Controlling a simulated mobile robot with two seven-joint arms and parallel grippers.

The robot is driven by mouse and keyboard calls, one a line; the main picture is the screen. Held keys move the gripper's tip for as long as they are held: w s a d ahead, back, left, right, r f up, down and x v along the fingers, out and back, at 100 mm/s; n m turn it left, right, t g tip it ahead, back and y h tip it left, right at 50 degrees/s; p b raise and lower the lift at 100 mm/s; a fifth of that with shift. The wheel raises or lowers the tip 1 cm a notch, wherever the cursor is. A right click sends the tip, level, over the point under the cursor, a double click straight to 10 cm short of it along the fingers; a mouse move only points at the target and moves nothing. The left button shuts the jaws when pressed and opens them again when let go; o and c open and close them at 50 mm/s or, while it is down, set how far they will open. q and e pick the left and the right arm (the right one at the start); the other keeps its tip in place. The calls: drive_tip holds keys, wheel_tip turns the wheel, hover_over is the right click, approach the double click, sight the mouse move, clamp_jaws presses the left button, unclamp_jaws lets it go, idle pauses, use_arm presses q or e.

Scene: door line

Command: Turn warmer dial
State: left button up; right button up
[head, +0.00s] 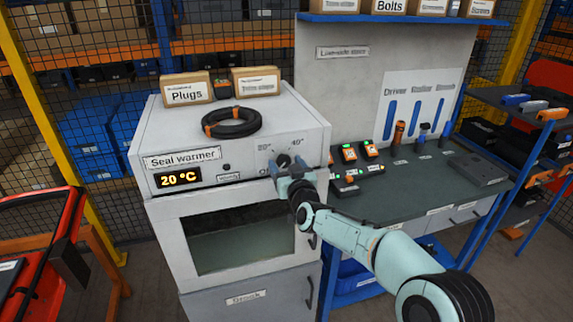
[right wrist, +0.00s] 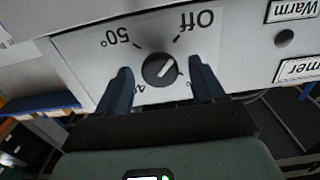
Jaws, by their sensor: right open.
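The seal warmer (head: 225,145) is a white box with a "Seal warmer" label and a display (head: 180,179) reading 20 °C. Its dark round dial (head: 283,160) is on the front at the right, with 20° and 40° marked above it. In the right wrist view, upside down, the dial (right wrist: 159,69) shows a white pointer line slanting toward the Off side; 50° is also readable. My right gripper (head: 287,173) is at the dial. Its open fingers (right wrist: 160,76) stand one on each side of the dial, with visible gaps. My left gripper is not in view.
A black cable coil (head: 232,122) and boxes, one labelled Plugs (head: 187,89), sit on top of the warmer. A window door (head: 238,235) is below the dial. A green-grey workbench (head: 430,180) with small devices (head: 349,153) stands close on the right. A red cart (head: 45,250) is at left.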

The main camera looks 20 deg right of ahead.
drive_tip(key=shift+s, duration=0.1)
drive_tip(key=shift+c, duration=0.6)
drive_tip(key=c, duration=0.9)
